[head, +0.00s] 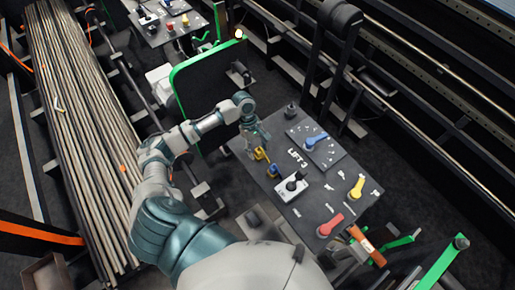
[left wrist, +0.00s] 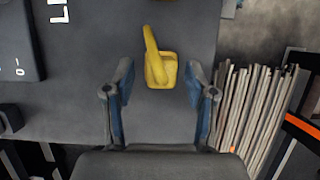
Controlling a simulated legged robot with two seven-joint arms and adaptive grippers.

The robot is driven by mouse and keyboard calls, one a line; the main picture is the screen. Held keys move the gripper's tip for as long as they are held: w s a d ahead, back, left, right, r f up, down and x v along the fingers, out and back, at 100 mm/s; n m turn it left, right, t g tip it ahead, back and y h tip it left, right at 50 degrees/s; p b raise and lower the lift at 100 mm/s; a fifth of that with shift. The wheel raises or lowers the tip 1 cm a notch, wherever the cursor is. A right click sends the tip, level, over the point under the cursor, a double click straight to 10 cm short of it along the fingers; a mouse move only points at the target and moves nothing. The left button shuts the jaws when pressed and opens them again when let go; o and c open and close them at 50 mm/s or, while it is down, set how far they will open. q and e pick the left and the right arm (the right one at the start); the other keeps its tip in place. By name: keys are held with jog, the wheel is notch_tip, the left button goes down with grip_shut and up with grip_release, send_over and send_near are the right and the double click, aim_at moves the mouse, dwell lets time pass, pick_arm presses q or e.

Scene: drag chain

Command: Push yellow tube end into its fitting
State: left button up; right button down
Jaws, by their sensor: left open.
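A yellow part (head: 261,153) stands on the left edge of the dark panel marked LIFT 3 (head: 330,185). In the left wrist view the yellow part (left wrist: 162,70) shows as a blocky body with a slanted bar rising from it. I cannot tell tube end from fitting, or how far one sits in the other. My left gripper (head: 258,140) is open over the panel, close to the yellow part. In the left wrist view its two blue-padded fingers (left wrist: 160,88) stand either side of the yellow part's near end, with gaps on both sides. My right gripper is not in view.
A blue part (head: 273,170) and a white switch box (head: 291,187) stand near the yellow part. The panel also bears a blue knob (head: 316,140), a yellow lever (head: 357,187) and a red lever (head: 331,224). A green-edged dark board (head: 208,95) stands behind my left arm.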

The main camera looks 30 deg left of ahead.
pick_arm(q)
jog(key=v, duration=1.2)
jog(key=shift+f, duration=0.15)
